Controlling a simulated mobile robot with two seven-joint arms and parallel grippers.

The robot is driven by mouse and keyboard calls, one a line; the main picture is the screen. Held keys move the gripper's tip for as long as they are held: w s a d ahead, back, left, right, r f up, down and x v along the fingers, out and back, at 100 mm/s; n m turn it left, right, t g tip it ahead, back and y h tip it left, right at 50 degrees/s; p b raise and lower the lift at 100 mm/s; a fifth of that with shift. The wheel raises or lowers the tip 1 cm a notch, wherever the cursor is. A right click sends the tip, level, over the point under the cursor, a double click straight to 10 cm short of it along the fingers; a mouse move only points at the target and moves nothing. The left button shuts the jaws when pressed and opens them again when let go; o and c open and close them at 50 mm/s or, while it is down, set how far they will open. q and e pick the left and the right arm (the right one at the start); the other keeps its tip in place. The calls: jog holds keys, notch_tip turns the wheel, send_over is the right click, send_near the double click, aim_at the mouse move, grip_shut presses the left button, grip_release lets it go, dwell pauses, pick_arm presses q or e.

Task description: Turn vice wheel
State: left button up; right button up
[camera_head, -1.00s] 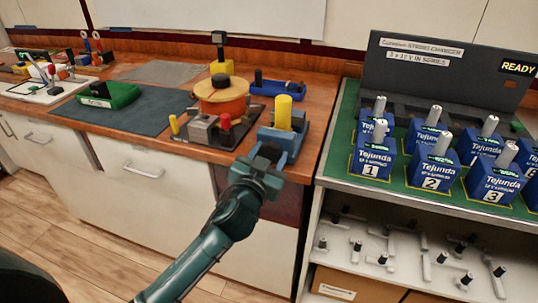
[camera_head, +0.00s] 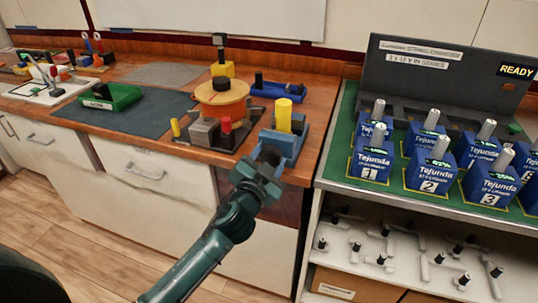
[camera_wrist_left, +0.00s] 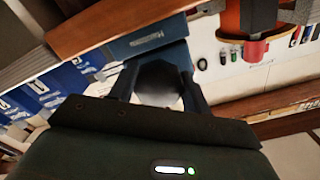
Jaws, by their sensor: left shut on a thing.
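The blue vice (camera_head: 290,146) stands at the front edge of the wooden counter, with a yellow cylinder (camera_head: 284,115) upright in it. In the left wrist view the vice body (camera_wrist_left: 145,42) is the blue block beyond my fingers. The dark vice wheel (camera_wrist_left: 158,84) sits between the two fingers of my left gripper. My left gripper (camera_head: 267,161) reaches up to the front of the vice and is shut on the wheel. In the head view the gripper mostly hides the wheel. My right gripper is in neither view.
Left of the vice is a dark plate with an orange drum (camera_head: 221,96), a grey block and a red knob (camera_head: 226,125). A blue tray (camera_head: 277,90) lies behind. At right a green-topped bench (camera_head: 335,172) carries several blue battery packs. A green bin (camera_head: 110,97) stands far left.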

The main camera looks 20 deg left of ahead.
pick_arm(q)
jog(key=m+p, duration=0.1)
jog(key=m, duration=0.2)
jog(key=shift+r, duration=0.15)
jog(key=m+p, duration=0.1)
jog(key=m, duration=0.3)
jog(key=shift+a+p, duration=0.1)
jog(key=shift+p, duration=0.25)
jog(key=m+p, duration=0.1)
jog(key=m, duration=0.2)
jog(key=shift+r, duration=0.1)
jog(key=shift+m+p, duration=0.3)
jog(key=shift+m, duration=0.8)
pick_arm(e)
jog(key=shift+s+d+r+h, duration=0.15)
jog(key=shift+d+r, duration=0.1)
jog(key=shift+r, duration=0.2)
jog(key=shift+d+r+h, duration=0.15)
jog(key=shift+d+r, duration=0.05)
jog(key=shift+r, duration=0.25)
pick_arm(q)
jog(key=shift+m, duration=0.3)
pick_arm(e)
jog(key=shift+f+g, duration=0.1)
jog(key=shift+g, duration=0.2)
pick_arm(q)
jog(key=o, duration=1)
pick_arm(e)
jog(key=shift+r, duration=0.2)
